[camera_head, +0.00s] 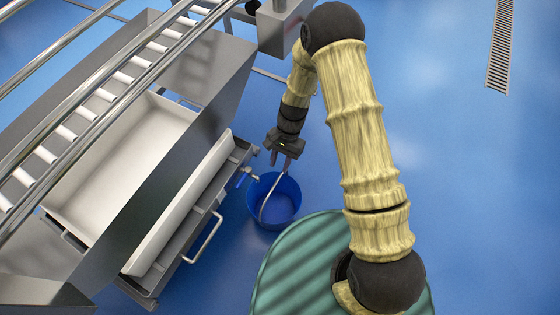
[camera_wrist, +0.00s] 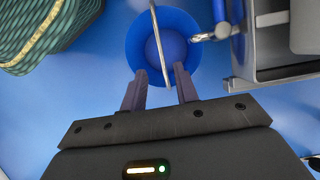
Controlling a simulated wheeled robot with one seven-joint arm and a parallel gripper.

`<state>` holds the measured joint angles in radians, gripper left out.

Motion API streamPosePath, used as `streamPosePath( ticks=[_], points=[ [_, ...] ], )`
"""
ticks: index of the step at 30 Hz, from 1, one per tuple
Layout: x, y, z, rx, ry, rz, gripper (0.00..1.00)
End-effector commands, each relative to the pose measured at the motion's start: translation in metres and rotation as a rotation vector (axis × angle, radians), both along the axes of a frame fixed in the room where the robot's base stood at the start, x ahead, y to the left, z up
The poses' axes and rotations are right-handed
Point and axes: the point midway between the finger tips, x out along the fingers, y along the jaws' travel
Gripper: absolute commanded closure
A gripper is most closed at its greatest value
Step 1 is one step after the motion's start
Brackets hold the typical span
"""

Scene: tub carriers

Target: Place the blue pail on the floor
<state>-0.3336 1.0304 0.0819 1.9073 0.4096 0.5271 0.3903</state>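The blue pail (camera_head: 289,208) is upright beside the metal tub carrier, close to its tap. Its thin light handle stands up across the opening. The blue floor (camera_head: 460,190) surrounds the pail; I cannot tell for sure whether its base touches it. My gripper (camera_head: 281,161) is above the pail's far rim, pointing down. In the wrist view my gripper (camera_wrist: 160,70) has its two fingers apart, with the end of the handle showing between them and no finger clearly pressing on it. The pail (camera_wrist: 135,42) also shows there, ahead of the fingers, and looks empty.
The tap (camera_head: 243,176) juts from the carrier (camera_head: 205,205) near the pail's left rim. A roller conveyor (camera_head: 95,108) and a white tub lie at left. A drain grate (camera_head: 499,45) is at upper right. The floor at right is clear.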

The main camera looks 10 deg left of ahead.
Motion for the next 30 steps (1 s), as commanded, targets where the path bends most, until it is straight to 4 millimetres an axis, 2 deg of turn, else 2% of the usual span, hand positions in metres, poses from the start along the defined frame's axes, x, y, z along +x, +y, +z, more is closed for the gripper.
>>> streamPosePath(
  ticks=[8,11,13,17,21,26,30],
  points=[
    [0.0,0.0,0.0,0.0,0.0,0.0,0.7],
    [0.003,-0.003,0.007,0.002,-0.013,0.005,0.7],
    [0.006,-0.009,0.018,0.005,-0.033,0.015,0.7],
    [0.016,-0.031,0.053,0.01,-0.102,0.051,0.7],
    [0.021,-0.062,0.099,0.01,-0.195,0.105,0.7],
    [0.017,-0.099,0.148,-0.003,-0.299,0.167,0.7],
    [0.006,-0.13,0.187,-0.023,-0.389,0.221,0.7]
  ],
)
